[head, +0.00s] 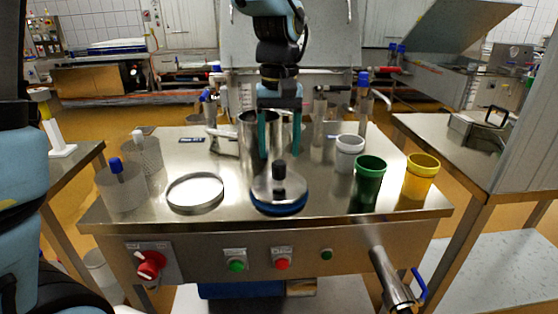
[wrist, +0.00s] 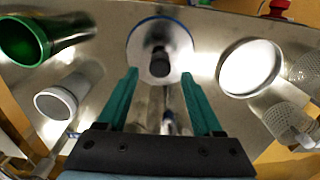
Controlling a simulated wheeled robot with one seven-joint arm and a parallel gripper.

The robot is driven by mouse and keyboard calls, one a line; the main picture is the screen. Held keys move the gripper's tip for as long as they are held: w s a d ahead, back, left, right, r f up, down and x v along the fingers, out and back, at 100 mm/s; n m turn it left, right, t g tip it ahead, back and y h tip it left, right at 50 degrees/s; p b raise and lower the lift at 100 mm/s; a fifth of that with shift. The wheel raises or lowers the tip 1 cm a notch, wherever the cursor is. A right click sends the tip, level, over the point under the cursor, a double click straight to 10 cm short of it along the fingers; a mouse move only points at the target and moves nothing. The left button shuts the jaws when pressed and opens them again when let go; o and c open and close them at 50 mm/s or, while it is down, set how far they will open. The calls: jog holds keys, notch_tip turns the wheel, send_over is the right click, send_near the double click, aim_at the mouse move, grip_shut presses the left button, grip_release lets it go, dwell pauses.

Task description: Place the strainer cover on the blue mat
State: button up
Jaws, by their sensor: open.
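The strainer cover (head: 265,190) is a round steel disc with a black knob (head: 279,170) standing up at its centre. It lies flat near the table's front middle, on top of the round blue mat (head: 278,209), whose blue edge shows below it. In the wrist view the cover (wrist: 140,45) is at top centre, with a thin blue rim around it. My gripper (head: 279,154) points down just above the knob, its two green fingers apart and nothing between them. In the wrist view the gripper (wrist: 160,74) has the knob between and beyond its fingertips.
A shallow round steel dish (head: 195,208) lies left of the cover. Clear perforated moulds (head: 122,192) stand farther left. A white cup (head: 349,153), a green cup (head: 368,182) and a yellow cup (head: 421,177) stand to the right. A steel pot (head: 247,130) stands behind my gripper.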

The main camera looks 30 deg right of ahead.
aim_at(279, 162)
notch_tip(279, 162, up, 8)
jog(key=shift+f, duration=0.25)
dwell(0.4)
